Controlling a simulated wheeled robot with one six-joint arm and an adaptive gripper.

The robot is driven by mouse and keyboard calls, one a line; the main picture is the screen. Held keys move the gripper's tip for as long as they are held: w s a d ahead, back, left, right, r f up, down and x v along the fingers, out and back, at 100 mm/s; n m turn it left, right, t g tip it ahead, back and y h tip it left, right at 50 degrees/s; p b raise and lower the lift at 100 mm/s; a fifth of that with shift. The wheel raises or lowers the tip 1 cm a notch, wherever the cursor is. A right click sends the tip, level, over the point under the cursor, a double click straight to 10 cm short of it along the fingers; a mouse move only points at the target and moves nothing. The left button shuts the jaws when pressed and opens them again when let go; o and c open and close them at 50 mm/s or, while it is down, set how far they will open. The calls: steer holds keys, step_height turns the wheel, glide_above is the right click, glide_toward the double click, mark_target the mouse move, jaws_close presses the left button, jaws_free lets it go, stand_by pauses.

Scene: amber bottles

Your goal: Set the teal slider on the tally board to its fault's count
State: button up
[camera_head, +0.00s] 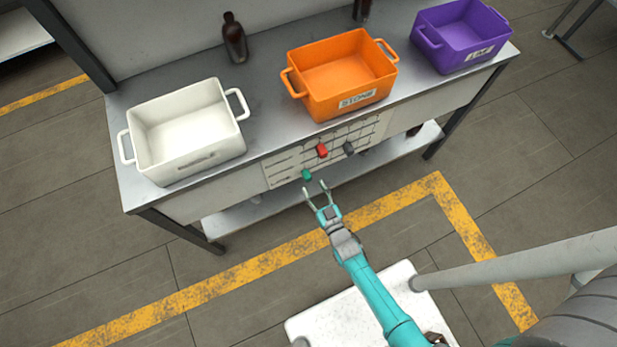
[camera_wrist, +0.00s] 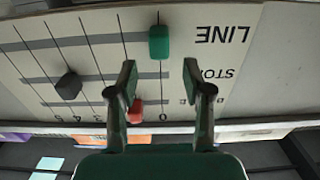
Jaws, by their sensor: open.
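The tally board (camera_head: 285,165) is a pale panel with ruled lines on the front of the bench; it shows upside down in the wrist view (camera_wrist: 215,55). Its teal slider (camera_head: 307,174) looks green in the wrist view (camera_wrist: 159,42), on the row marked LINE at the 0 column. A red slider (camera_head: 322,150) and a dark grey slider (camera_head: 348,147) sit on other rows. My gripper (camera_head: 315,188) is open and empty in front of the board, near the teal slider. In the wrist view the fingertips (camera_wrist: 160,72) stand apart, with the teal slider beyond the gap, untouched.
A white bin (camera_head: 187,128), an orange bin (camera_head: 341,75) labelled STONE and a purple bin (camera_head: 460,35) stand on the bench (camera_head: 262,75). A brown bottle (camera_head: 235,40) stands behind; another (camera_head: 362,9) is cut off at the top. A shelf (camera_head: 235,222) runs below.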

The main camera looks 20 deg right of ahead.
mark_target(309, 179)
steer(key=shift+w, duration=2.3)
jaws_close()
